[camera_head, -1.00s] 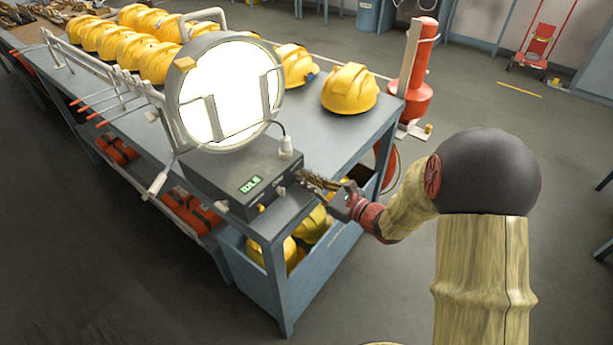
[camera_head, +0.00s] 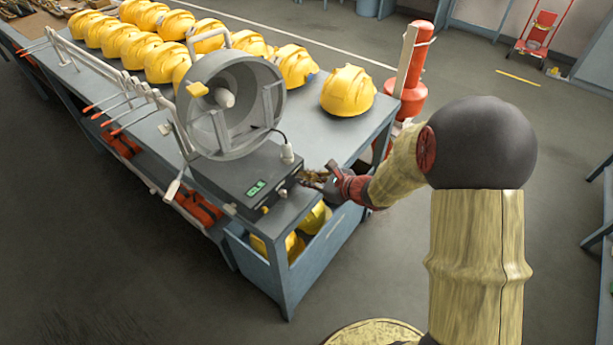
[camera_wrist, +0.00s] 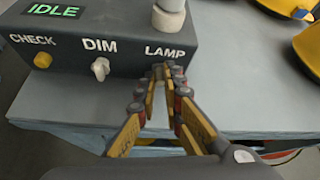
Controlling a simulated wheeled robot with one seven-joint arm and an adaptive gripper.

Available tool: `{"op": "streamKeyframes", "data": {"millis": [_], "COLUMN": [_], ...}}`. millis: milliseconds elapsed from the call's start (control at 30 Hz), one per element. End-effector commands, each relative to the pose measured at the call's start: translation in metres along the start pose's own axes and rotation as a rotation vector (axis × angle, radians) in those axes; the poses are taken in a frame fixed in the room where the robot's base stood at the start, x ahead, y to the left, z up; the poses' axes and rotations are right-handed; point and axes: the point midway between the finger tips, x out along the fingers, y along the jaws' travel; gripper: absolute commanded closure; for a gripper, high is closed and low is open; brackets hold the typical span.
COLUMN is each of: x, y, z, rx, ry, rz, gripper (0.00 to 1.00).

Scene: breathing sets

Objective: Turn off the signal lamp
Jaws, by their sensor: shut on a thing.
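The signal lamp (camera_head: 231,104) stands on a dark control box (camera_head: 233,180) at the near end of the bench. Its round face is dark, and the bulb inside shows unlit. In the wrist view the box (camera_wrist: 100,45) carries a green IDLE display (camera_wrist: 55,10), a yellow CHECK knob (camera_wrist: 43,60), a pale DIM knob (camera_wrist: 100,68) and the label LAMP (camera_wrist: 165,51). My gripper (camera_wrist: 167,72) is at the box front just under the LAMP label, its fingers closed together on the lamp switch, which the fingertips hide. My gripper also shows in the head view (camera_head: 308,177).
Yellow helmets (camera_head: 348,91) stand in rows on the bench (camera_head: 345,140) behind the lamp. More helmets lie in the blue bin (camera_head: 325,245) below. A red cylinder (camera_head: 413,80) stands beyond the bench's right side. The floor right of the bench is mostly open.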

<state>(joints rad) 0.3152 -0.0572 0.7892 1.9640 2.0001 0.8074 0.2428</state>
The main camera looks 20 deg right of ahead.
Motion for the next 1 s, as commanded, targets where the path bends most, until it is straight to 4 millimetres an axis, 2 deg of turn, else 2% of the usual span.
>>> {"op": "streamKeyframes", "data": {"millis": [367, 400, 700, 1000], "x": [0.0002, 0.0002, 0.0002, -0.0006], "y": [-0.0001, -0.0001, 0.0000, -0.0001], "z": [0.0001, 0.0001, 0.0001, 0.0003], "rx": [0.000, 0.000, 0.000, 0.000], "ry": [0.004, 0.004, 0.004, 0.003], "rz": [0.001, 0.001, 0.001, 0.001], "gripper": [1.00, 0.90, 0.73, 0.73]}}
